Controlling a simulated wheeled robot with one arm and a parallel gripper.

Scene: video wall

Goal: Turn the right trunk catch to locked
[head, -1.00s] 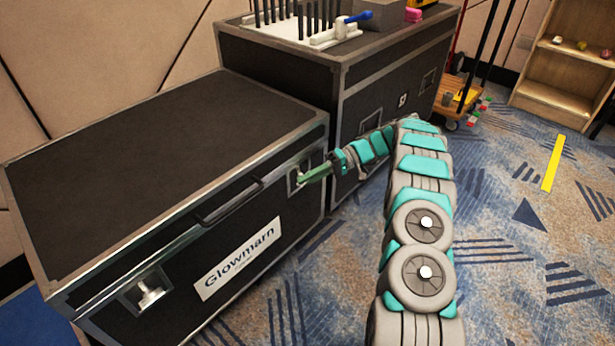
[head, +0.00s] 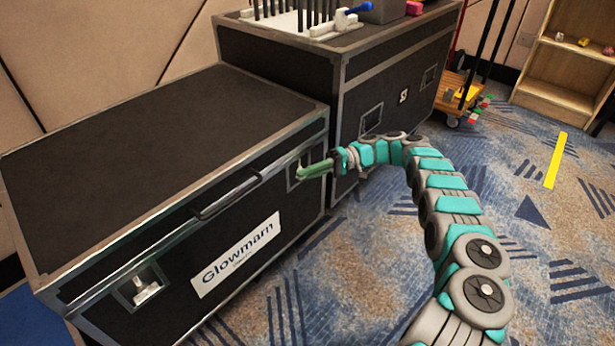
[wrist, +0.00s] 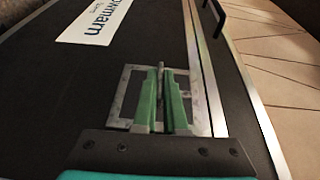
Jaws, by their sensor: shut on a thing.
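The black trunk (head: 150,150) has a metal-edged lid and a "Glowmarn" label (head: 235,254) on its front. Its right catch sits in a recessed metal plate at the front's right end. In the wrist view the catch (wrist: 161,78) shows as a thin metal piece between the green fingers. My gripper (head: 303,172) is at this catch, and in the wrist view its green fingers (wrist: 161,80) are shut on it. The fingers hide much of the catch, so its exact angle is hard to tell. The left catch (head: 145,287) is in its own plate, clear of me.
A black handle (head: 227,194) is on the trunk front between the catches. A taller black case (head: 390,85) stands right behind the trunk, close to my arm. A wooden trolley (head: 462,95) and shelf (head: 560,70) are farther back. Carpet at right is open.

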